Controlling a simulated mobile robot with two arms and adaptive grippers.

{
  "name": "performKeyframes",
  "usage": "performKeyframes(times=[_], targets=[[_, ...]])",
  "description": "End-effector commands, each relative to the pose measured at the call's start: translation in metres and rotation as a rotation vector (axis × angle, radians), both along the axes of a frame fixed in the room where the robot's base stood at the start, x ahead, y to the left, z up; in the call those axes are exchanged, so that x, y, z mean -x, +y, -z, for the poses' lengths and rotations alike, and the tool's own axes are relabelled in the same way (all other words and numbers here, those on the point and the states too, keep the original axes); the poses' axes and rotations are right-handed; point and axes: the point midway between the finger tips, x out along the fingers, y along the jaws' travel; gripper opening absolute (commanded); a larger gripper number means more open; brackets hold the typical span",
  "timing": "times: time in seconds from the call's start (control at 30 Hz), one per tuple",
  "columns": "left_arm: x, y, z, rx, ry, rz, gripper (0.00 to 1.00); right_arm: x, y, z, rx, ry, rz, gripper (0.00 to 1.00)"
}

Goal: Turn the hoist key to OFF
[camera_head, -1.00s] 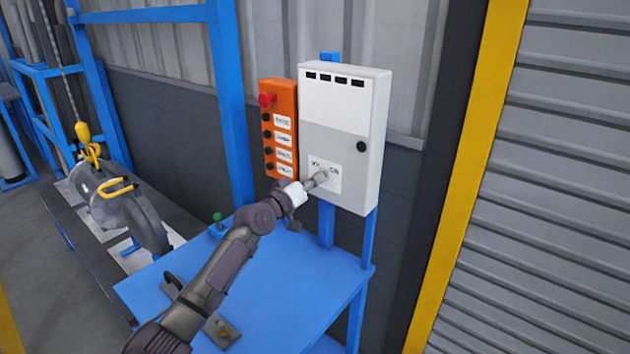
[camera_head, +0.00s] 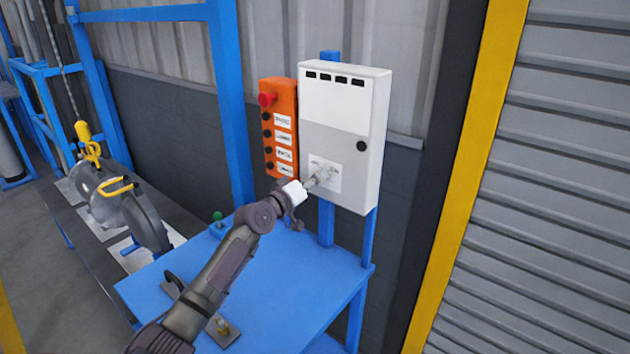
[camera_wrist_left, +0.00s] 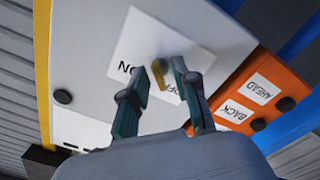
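The key (camera_wrist_left: 158,75) shows in the left wrist view as a small yellowish piece on a white label (camera_wrist_left: 168,52) on the light grey box. The label's ON and OFF words look upside down there, and OFF is partly covered. My left gripper (camera_wrist_left: 161,73) is at the label with its two fingers apart, one on each side of the key. I cannot tell whether either finger touches it. In the head view my left gripper (camera_head: 319,178) reaches the label (camera_head: 334,182) on the lower front of the box and hides the key. My right gripper is out of view.
The grey control box (camera_head: 346,110) has a round black knob (camera_head: 361,146). An orange button pendant (camera_head: 279,128) with a red button hangs close to its left. A blue table (camera_head: 290,285) stands below. A yellow hoist hook (camera_head: 88,145) hangs at far left.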

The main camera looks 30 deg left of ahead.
Motion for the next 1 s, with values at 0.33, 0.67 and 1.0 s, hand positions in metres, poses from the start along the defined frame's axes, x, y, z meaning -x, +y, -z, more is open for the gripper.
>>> performKeyframes(times=[0.33,0.67,1.0], targets=[[0.005,0.001,0.0,-0.001,0.0,0.0,0.31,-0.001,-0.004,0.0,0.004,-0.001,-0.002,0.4],[0.065,0.005,0.001,-0.004,0.003,0.0,0.31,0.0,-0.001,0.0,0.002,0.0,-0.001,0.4],[0.114,0.009,0.001,-0.001,0.001,-0.001,0.31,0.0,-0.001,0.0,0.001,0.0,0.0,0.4]])
